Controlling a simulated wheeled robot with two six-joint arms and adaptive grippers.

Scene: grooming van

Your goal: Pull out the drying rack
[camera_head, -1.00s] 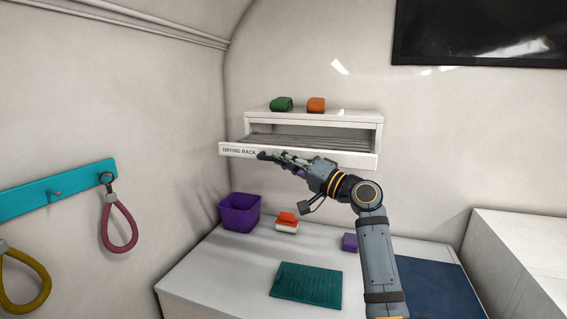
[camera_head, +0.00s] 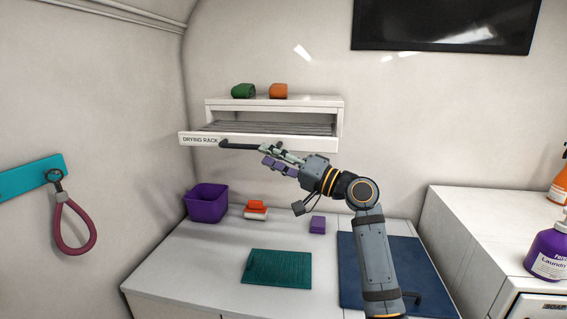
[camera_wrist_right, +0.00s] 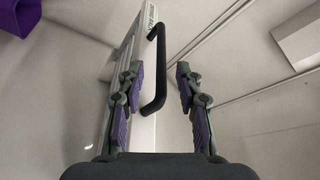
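The drying rack (camera_head: 200,139) is a white wall unit whose labelled front sits pulled forward of its housing, with grey slats showing behind it. Its black bar handle (camera_head: 238,146) is on the front. My right gripper (camera_head: 263,155) is in front of the rack, just below and right of the visible handle part. In the right wrist view the fingers (camera_wrist_right: 160,78) are spread apart, and the handle (camera_wrist_right: 158,60) shows between them, nearer the left finger. I cannot tell whether it touches. My left gripper is not in view.
A green roll (camera_head: 243,91) and an orange roll (camera_head: 279,91) lie on top of the housing. Below, the counter holds a purple bin (camera_head: 207,204), a teal mat (camera_head: 277,268) and a blue mat (camera_head: 362,262). A purple bottle (camera_head: 548,250) stands at the right.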

